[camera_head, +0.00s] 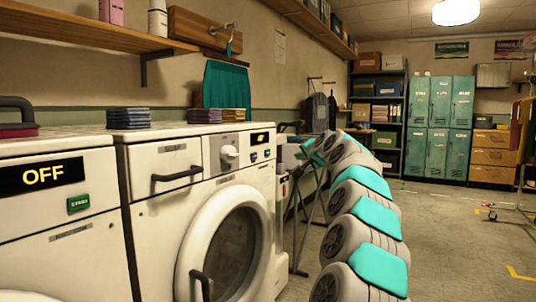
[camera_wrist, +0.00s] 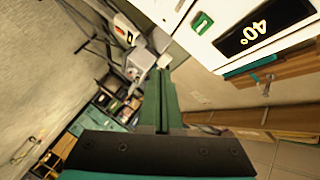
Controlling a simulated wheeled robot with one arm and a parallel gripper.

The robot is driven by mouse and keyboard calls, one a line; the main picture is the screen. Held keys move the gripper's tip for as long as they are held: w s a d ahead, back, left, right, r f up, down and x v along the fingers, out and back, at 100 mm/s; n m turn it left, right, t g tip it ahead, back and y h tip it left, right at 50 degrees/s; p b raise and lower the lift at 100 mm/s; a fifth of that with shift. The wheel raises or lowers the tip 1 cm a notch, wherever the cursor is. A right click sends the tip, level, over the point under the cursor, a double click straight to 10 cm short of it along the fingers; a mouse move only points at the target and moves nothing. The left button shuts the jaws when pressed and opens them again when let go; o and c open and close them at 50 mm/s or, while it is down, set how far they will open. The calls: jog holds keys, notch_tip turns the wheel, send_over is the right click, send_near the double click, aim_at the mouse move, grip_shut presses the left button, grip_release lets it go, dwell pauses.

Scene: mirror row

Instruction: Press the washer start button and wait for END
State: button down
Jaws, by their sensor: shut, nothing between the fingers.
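The front-loading washer (camera_head: 162,222) stands at centre left in the head view, with a round door, a knob and a small dark display (camera_head: 260,138) too small to read. In the wrist view, a white panel carries a dark display (camera_wrist: 264,24) reading "40°" and a green button (camera_wrist: 202,23). My gripper (camera_wrist: 161,76) is shut and empty. Its fingertips are below and left of the green button in that view, apart from it. My arm hides the gripper in the head view.
Another white machine (camera_head: 62,245) at left shows "OFF" and has a green button (camera_head: 79,203). Folded cloth stacks (camera_head: 128,118) lie on the washer top. A wall shelf (camera_head: 90,32) hangs above. Open floor (camera_head: 455,225) lies right; teal lockers (camera_head: 438,128) stand at the back.

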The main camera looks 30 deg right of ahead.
jog(key=p, duration=0.2)
send_near(270, 154)
jog(key=w+d+f, duration=0.1)
jog(key=w+d, duration=0.2)
jog(key=shift+w+a+f+p, duration=0.2)
jog(key=shift+w+a+p, duration=0.25)
jog(key=shift+w, duration=0.3)
jog(key=shift+w, duration=0.15)
dwell(1.2)
jog(key=shift+w+a+p, duration=0.15)
jog(key=shift+w+p, duration=0.1)
jog(key=shift+p, duration=0.1)
jog(key=shift+w+a, duration=0.2)
jog(key=shift+w, duration=0.1)
dwell(0.8)
jog(key=shift+s+d, duration=0.4)
jog(key=shift+s, duration=0.3)
